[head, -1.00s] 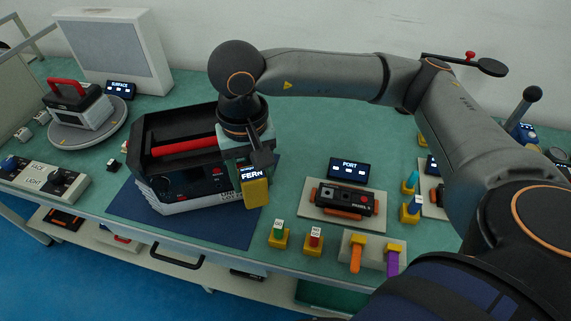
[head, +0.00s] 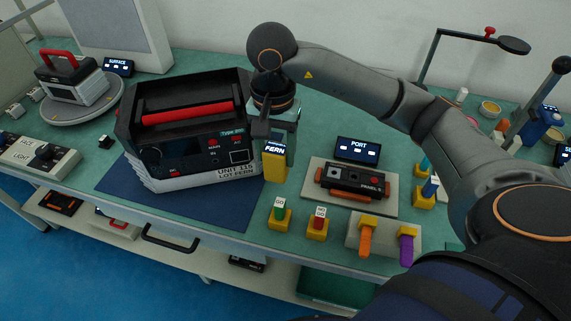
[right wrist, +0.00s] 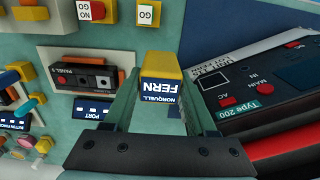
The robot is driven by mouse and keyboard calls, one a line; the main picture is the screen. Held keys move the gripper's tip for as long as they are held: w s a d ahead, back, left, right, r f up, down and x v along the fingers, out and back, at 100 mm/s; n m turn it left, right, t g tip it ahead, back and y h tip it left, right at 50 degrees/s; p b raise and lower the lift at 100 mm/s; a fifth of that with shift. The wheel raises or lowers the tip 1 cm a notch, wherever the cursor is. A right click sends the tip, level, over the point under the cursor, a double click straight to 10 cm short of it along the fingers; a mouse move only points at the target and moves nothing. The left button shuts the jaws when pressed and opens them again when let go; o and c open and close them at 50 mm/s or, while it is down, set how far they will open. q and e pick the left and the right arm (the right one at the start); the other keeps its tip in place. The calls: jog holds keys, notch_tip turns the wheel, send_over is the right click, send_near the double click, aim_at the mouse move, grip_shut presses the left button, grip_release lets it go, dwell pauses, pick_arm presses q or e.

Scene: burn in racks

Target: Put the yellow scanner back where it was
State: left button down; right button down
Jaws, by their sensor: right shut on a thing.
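The yellow scanner (head: 274,166) has a small screen reading FERN. It is in my right gripper (head: 274,144), which is shut on it just right of the big black unit's front corner. In the right wrist view the scanner (right wrist: 162,66) sits between the fingertips (right wrist: 150,85), its screen reading NORQUELL FERN. It is held upright near the bench; whether it touches the surface I cannot tell. No empty holder for it can be made out. My left gripper is not in view.
The black unit (head: 190,135) with a red handle stands on a blue mat (head: 215,213) to the left. A panel module (head: 352,180) on a grey plate, a PORT display (head: 357,150), and GO (head: 279,216) and NO GO (head: 317,226) blocks lie to the right. Bare green bench shows behind.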

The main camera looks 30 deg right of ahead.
jog(key=d+f, duration=0.1)
jog(key=f, duration=0.1)
jog(key=w+d+f, duration=0.1)
jog(key=f, duration=0.1)
jog(key=d+f, duration=0.1)
jog(key=f, duration=0.2)
jog(key=shift+w+p, duration=0.15)
jog(key=shift+p, duration=0.15)
jog(key=shift+f+b, duration=0.25)
jog(key=shift+b, duration=0.05)
jog(key=shift+c, duration=1)
grip_release()
